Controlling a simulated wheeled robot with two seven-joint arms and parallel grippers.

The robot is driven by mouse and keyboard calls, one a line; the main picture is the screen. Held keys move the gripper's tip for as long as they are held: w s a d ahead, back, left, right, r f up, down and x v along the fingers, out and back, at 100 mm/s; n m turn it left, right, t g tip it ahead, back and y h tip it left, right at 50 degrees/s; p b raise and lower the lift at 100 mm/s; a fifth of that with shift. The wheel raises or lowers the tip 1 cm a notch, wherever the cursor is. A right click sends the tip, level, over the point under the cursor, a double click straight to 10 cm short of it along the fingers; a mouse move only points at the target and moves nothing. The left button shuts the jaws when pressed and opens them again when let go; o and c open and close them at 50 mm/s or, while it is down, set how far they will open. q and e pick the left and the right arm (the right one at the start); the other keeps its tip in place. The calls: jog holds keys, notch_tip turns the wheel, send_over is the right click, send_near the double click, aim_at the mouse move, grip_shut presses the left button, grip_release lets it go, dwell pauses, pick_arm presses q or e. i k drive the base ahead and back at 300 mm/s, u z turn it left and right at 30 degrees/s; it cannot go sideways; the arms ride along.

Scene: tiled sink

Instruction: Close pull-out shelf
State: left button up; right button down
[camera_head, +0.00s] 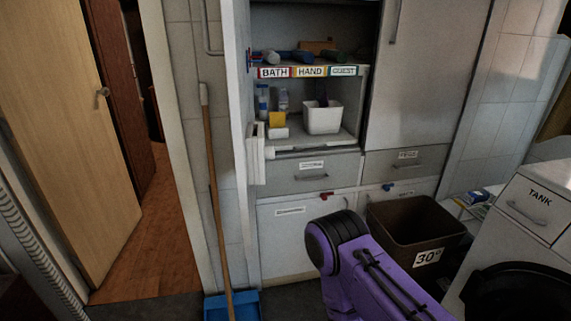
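An open cabinet compartment stands in the middle of the head view. Its lower board, which looks like the pull-out shelf (308,148), has a pale front edge above the drawers and seems to stick out a little; how far is hard to tell. On it are a white bin (322,118), a yellow-and-white box (277,126) and small bottles (263,102). The upper shelf (308,71) carries BATH, HAND and GUEST labels and rolled towels. A purple link of my arm rises at the lower right, well in front of the cabinet.
The white cabinet door (237,90) stands open at the left of the compartment. A broom (212,170) leans beside it above a blue dustpan (231,306). A brown bin (415,230) labelled 30° and a TANK unit (535,205) stand at right. Some floor shows at the lower left.

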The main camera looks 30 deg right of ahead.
aim_at(298, 138)
jog(key=k, duration=0.75)
jog(key=z, duration=0.75)
jog(key=i, duration=2.05)
jog(key=u, duration=1.2)
